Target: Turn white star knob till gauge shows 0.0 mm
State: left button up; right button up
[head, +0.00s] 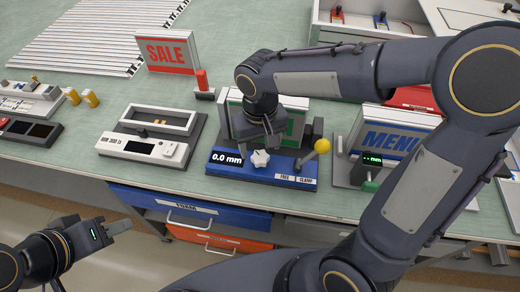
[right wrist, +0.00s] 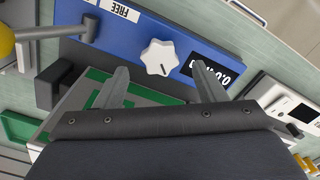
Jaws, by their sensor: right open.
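The white star knob (head: 260,158) sits on the blue front of a fixture (head: 280,171), and it also shows in the right wrist view (right wrist: 159,57). The gauge display (head: 226,158) left of it reads 0.0 mm in the head view; in the wrist view (right wrist: 212,72) a finger partly covers it. My right gripper (head: 268,140) is just behind the knob, and in its wrist view the open fingers (right wrist: 158,78) stand apart on either side of the knob, seemingly not touching it. My left gripper (head: 118,226) is at the lower left, away from the fixture; its opening is unclear.
A yellow-ball lever (head: 322,146) stands right of the knob, by FREE and CLAMP labels. A MENU sign fixture (head: 388,140) is further right. A grey device (head: 150,146) and SALE sign (head: 167,52) are left.

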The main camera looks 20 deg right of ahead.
aim_at(260, 156)
jog(key=shift+r, duration=2.25)
